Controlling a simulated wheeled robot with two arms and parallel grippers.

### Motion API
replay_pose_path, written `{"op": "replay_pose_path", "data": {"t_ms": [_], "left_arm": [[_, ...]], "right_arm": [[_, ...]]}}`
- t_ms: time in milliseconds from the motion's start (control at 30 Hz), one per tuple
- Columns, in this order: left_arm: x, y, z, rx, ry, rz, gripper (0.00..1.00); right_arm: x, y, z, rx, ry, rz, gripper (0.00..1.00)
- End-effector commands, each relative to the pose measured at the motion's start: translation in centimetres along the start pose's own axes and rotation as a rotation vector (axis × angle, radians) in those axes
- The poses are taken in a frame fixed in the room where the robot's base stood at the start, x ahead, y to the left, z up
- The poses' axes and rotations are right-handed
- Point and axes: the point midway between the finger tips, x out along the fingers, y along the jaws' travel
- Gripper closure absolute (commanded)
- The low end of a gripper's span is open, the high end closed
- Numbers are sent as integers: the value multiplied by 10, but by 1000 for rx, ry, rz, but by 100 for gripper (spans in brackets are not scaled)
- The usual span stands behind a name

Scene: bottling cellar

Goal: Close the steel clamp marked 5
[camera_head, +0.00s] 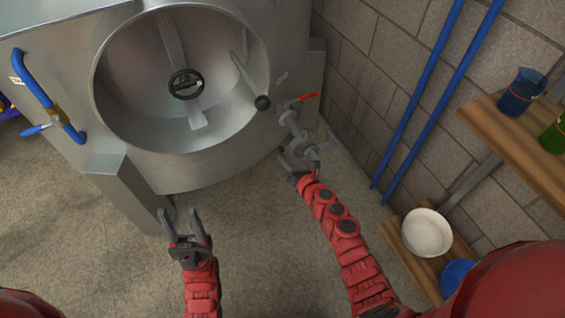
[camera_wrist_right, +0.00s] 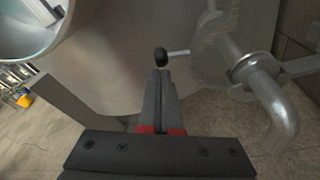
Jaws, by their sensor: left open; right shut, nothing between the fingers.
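No mark 5 is legible, so I cannot say for sure which part is the clamp. My left gripper (camera_head: 180,217) is open and empty, below the opening.
A pipe fitting (camera_head: 291,121) with a red handle (camera_head: 303,97) stands beside my right gripper. A handwheel (camera_head: 186,84) sits inside the opening. A blue handle (camera_head: 42,92) is at left. Blue pipes (camera_head: 425,95) and shelves with a white bowl (camera_head: 427,232) line the right wall.

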Motion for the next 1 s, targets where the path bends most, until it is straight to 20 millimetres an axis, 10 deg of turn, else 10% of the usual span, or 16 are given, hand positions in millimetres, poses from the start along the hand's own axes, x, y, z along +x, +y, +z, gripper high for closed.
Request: {"op": "replay_pose_path", "data": {"t_ms": [1000], "left_arm": [[-8, 0, 1, 0, 0, 0, 50]], "right_arm": [[-14, -60, 67, 943, -5, 201, 100]]}}
